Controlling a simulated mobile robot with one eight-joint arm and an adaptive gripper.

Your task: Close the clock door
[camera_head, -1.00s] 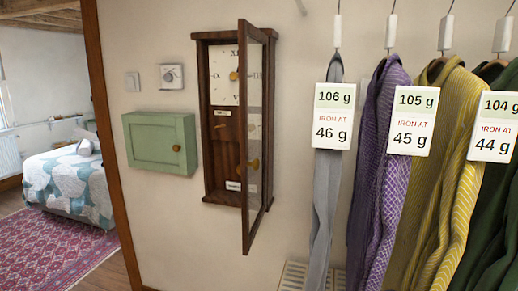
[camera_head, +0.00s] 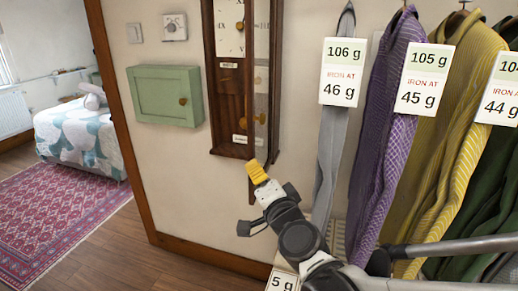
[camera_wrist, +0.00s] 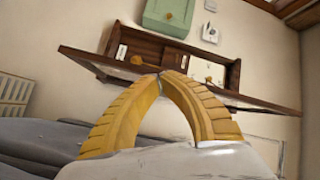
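The wall clock (camera_head: 210,85) has a dark wooden case and a white dial. Its glazed door (camera_head: 251,140) stands wide open, hinged at the right and sticking out from the wall. No part of the door shows between the fingertips. I cannot tell whether they touch it.
A green wall cabinet (camera_head: 165,96) and a thermostat (camera_head: 174,27) are left of the clock. A grey garment (camera_head: 331,150), a purple one (camera_head: 388,130) and a yellow one (camera_head: 450,150) hang close at the right, with weight tags. A doorway opens to a bedroom at left.

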